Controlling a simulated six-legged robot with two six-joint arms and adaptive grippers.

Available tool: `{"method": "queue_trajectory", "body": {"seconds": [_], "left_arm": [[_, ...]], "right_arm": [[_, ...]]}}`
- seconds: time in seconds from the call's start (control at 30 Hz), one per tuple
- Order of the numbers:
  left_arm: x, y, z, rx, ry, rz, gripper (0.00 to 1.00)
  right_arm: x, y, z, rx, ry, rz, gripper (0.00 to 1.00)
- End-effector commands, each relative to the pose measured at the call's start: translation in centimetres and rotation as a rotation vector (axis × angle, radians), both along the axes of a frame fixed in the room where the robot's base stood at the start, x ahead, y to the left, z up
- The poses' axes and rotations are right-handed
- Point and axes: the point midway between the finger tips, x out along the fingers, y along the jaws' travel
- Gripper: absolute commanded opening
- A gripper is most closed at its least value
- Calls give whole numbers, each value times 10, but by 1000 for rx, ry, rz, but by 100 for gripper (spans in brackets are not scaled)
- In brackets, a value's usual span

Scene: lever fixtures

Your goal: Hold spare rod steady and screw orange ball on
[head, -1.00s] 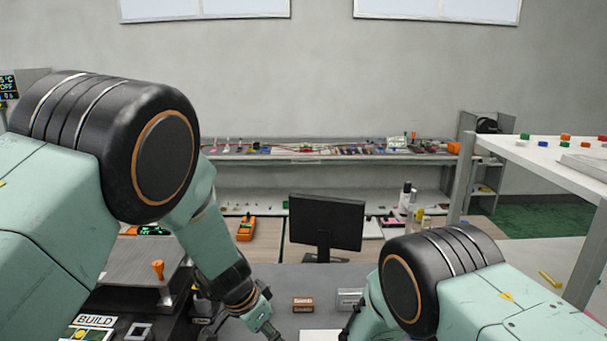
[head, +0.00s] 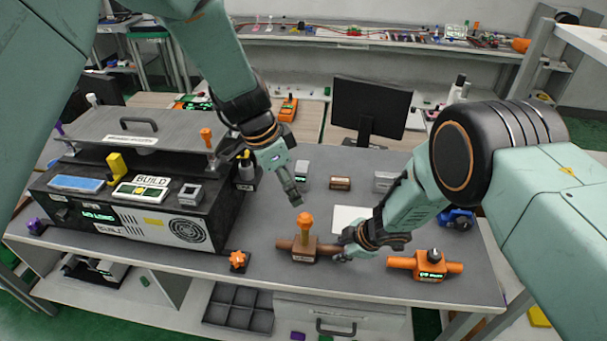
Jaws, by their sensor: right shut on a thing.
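A brown block (head: 303,251) with a horizontal brown rod through it sits near the bench's front edge. An orange ball (head: 305,217) tops an upright orange stem above the block; whether it is threaded on cannot be told. My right gripper (head: 345,243) is at the right end of the brown rod and is shut on it; its fingertips are partly hidden. My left gripper (head: 294,197) points down, apart from and just above and behind the orange ball. It appears to hold nothing; its finger gap is too small to judge.
An orange star-shaped knob (head: 238,260) lies left of the block. An orange fixture (head: 428,265) stands to the right. A black machine (head: 140,218) fills the left of the bench. A monitor (head: 370,108) stands behind. Bare grey bench (head: 265,215) lies between.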

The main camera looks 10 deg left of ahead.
Motion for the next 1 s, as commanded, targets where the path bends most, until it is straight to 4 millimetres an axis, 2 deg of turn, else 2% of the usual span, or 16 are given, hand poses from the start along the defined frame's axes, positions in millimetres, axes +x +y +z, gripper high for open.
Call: {"method": "queue_trajectory", "body": {"seconds": [0.17, 0.7, 1.0], "left_arm": [[-1, -1, -11, 4, 7, -17, 61], [13, -24, -94, 4, 4, -15, 61], [16, -29, -111, 4, 2, -15, 61]], "right_arm": [[0, 0, 0, 1, -1, 0, 0], [0, 0, 0, 1, -1, 0, 0], [0, 0, 0, 1, -1, 0, 0]]}}
